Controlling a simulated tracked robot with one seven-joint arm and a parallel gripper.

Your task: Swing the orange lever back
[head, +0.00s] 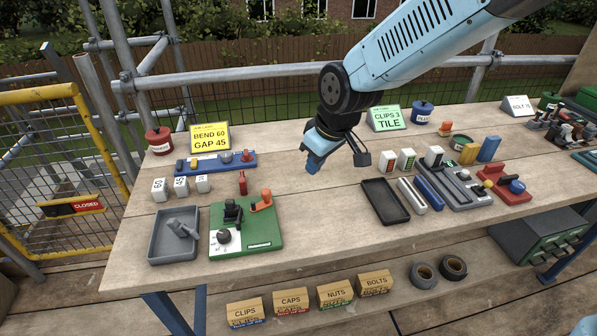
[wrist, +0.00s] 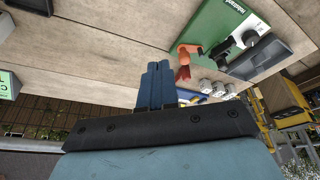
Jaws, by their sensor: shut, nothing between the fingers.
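The orange lever (head: 262,201) sits at the back right of a green base plate (head: 262,239) on the workbench. The plate also carries a black clamp part (head: 232,211) and a grey-and-white round dial (head: 224,236). The lever also shows in the wrist view (wrist: 189,49), on the near edge of the green plate. My gripper (head: 313,166) is shut and empty, above the bench, to the right of the lever and apart from it. Its blue fingers also show together in the wrist view (wrist: 155,84).
A small red object (head: 243,183) stands just behind the green plate. A grey tray (head: 174,236) is to its left, and a black tray (head: 385,201) is to the right. A blue rack (head: 215,162) and a yellow sign (head: 210,138) are behind. Bare bench lies between plate and black tray.

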